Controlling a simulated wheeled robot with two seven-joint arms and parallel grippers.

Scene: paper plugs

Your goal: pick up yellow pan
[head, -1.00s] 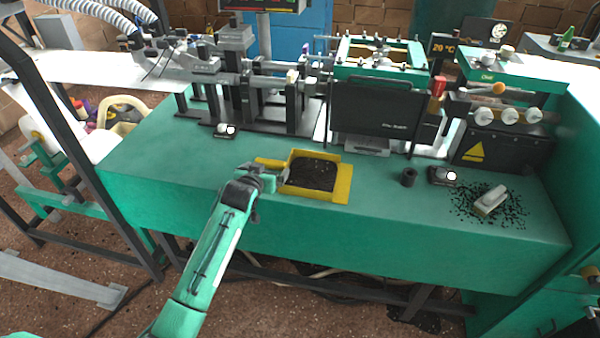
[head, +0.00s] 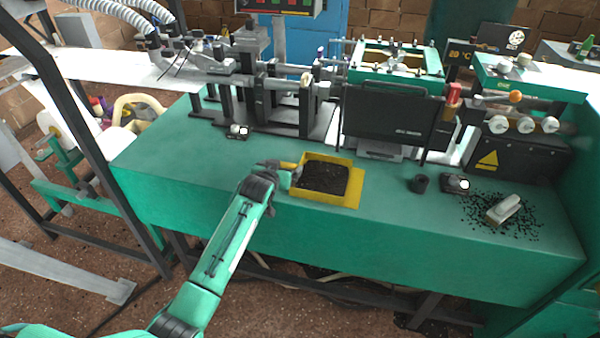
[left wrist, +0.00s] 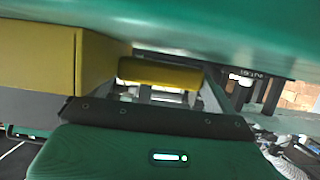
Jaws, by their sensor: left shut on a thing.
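The yellow pan (head: 353,194) is a square tray with dark bits inside, at the front middle of the green bench in the head view. Its handle is on its left side. My left gripper (head: 277,175) is at that handle and shut on it. In the left wrist view the yellow pan wall (left wrist: 70,58) fills the upper left, and the yellow handle (left wrist: 158,73) lies between the fingers. I cannot tell whether the pan touches the bench. My right gripper is not in view.
The green bench (head: 200,170) is clear left of the pan. A dark cylinder (head: 419,184) and a small black device (head: 455,184) stand to the right. A pale brush (head: 504,208) lies among scattered black bits. Machinery with a black panel (head: 390,118) stands behind.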

